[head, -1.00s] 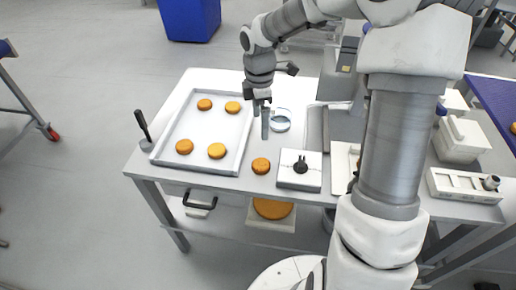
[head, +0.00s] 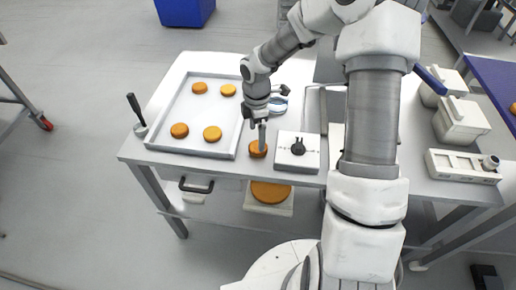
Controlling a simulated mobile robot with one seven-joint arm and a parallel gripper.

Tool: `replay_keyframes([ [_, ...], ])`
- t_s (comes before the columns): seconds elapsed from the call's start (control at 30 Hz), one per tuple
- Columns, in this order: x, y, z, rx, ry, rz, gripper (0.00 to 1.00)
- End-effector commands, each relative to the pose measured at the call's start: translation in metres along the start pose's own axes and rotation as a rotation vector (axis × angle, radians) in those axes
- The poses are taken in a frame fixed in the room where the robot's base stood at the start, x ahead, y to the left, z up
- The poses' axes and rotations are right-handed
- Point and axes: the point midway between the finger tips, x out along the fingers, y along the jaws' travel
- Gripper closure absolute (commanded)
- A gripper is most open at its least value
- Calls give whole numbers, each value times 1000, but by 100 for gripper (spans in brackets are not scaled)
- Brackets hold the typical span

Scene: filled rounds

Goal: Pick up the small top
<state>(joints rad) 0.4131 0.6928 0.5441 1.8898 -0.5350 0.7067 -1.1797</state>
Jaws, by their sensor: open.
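The small top looks to be the round orange-brown piece (head: 257,150) lying on the white table between the tray and a white box with a black knob. My gripper (head: 262,148) points down right at this piece. Its fingers overlap the piece in the head view and hide part of it. The jaws are open, and I cannot tell whether they touch it. Several similar round pieces lie on the white tray (head: 236,142), such as one at its front (head: 212,133).
The white box with the black knob (head: 297,152) stands close to the right of the gripper. A round glass dish (head: 279,104) is behind the gripper. A black-handled tool (head: 137,115) stands at the table's left edge. A larger round piece (head: 271,192) lies on the lower shelf.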

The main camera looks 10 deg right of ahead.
Motion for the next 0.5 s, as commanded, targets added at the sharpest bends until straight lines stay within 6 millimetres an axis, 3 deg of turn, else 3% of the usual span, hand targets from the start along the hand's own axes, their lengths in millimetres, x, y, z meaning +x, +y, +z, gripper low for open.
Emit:
replay_keyframes([
  [0.3, 45, -5, 2, -2, 0, -3, 0],
  [0.5, 47, -4, 2, 0, 0, 0, 0],
])
